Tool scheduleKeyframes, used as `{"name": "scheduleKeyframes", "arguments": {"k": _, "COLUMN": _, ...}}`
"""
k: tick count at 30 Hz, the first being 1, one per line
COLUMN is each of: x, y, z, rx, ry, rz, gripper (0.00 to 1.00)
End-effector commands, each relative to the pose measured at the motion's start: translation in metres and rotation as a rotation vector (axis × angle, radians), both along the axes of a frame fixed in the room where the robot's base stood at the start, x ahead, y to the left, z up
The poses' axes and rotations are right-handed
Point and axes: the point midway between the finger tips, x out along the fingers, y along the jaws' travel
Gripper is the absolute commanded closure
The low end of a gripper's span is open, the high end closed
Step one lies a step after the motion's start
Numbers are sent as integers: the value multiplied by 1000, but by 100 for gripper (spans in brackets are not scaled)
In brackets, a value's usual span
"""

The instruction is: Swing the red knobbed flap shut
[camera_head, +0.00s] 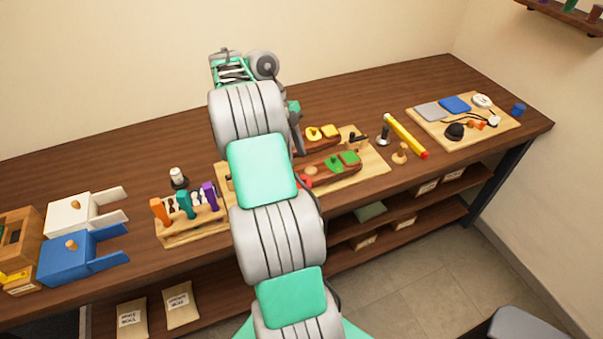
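A small red part (308,182) shows on the wooden board (375,171) at mid-table, beside a light wooden knob (311,171). It may be the red knobbed flap, but my arm covers much of that area and I cannot tell how far open it stands. The board also bears brown pieces with yellow and green parts. My arm reaches over the table, and its far end comes down behind my own links. My gripper (298,147) is mostly hidden at the board's back left. Its fingers cannot be made out, nor whether it touches anything.
A tool rack (192,232) with coloured handles stands left of the board. Blue (68,258) and white (72,215) knobbed boxes stand further left. A yellow-red pencil-like bar (405,135) and a tray (425,123) lie right. The table's back strip is largely clear.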

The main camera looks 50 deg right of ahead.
Motion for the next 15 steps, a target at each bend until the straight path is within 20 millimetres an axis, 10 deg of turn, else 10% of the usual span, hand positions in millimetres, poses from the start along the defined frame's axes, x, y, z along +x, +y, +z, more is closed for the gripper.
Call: {"name": "scheduleKeyframes", "arguments": {"k": 15, "x": -28, "y": 1, "z": -70, "rx": 0, "ry": 0, "rz": 8, "gripper": 62}}
